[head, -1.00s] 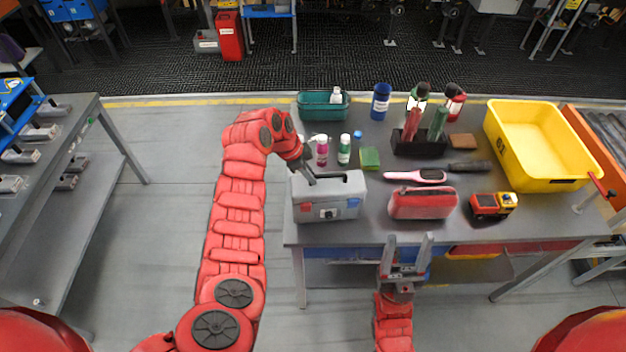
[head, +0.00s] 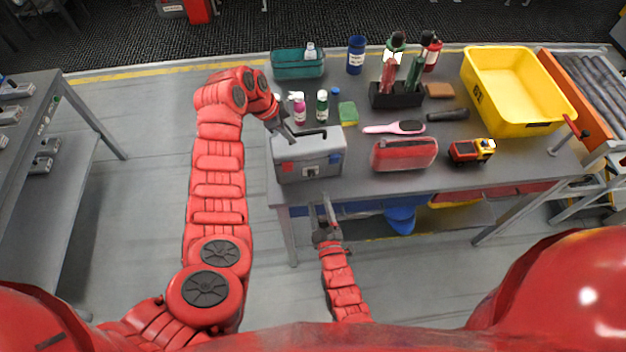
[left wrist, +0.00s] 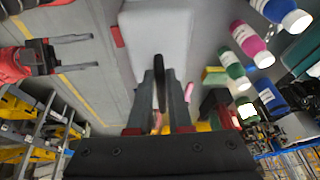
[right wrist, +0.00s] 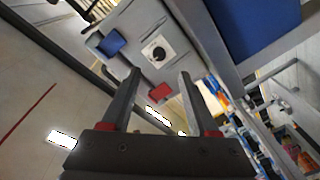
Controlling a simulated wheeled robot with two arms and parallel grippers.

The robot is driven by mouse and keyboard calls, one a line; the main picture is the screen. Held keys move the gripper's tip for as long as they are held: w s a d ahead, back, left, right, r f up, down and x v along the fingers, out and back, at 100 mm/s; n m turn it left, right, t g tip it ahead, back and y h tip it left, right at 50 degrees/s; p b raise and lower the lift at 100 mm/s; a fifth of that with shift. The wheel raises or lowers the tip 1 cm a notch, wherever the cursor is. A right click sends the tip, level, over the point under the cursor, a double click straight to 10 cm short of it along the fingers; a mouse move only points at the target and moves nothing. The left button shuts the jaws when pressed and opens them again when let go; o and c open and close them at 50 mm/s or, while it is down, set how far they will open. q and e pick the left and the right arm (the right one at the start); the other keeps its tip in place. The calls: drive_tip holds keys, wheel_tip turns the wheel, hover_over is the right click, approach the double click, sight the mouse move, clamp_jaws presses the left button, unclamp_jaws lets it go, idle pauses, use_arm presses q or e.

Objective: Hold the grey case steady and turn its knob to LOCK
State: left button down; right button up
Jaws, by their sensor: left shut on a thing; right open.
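The grey case (head: 308,150) stands at the left front of the table. My left gripper (head: 290,134) is shut on its dark top handle (left wrist: 160,92). The knob (right wrist: 158,52) is a dark round dial on a white plate, between a blue latch (right wrist: 111,43) and a red latch (right wrist: 160,91). Its lettering and pointer setting are too small to read. My right gripper (head: 327,208) is open and empty, below and in front of the case, fingers pointing towards it. In the right wrist view the knob shows beyond the fingertips, apart from them.
A yellow bin (head: 515,92) is at the right. The table's front edge (head: 370,196) lies near my right gripper.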

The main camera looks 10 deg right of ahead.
sight(312, 176)
drive_tip(key=w, duration=0.5)
drive_tip(key=w+a, duration=0.1)
drive_tip(key=w, duration=0.2)
drive_tip(key=shift+w, duration=0.35)
clamp_jaws()
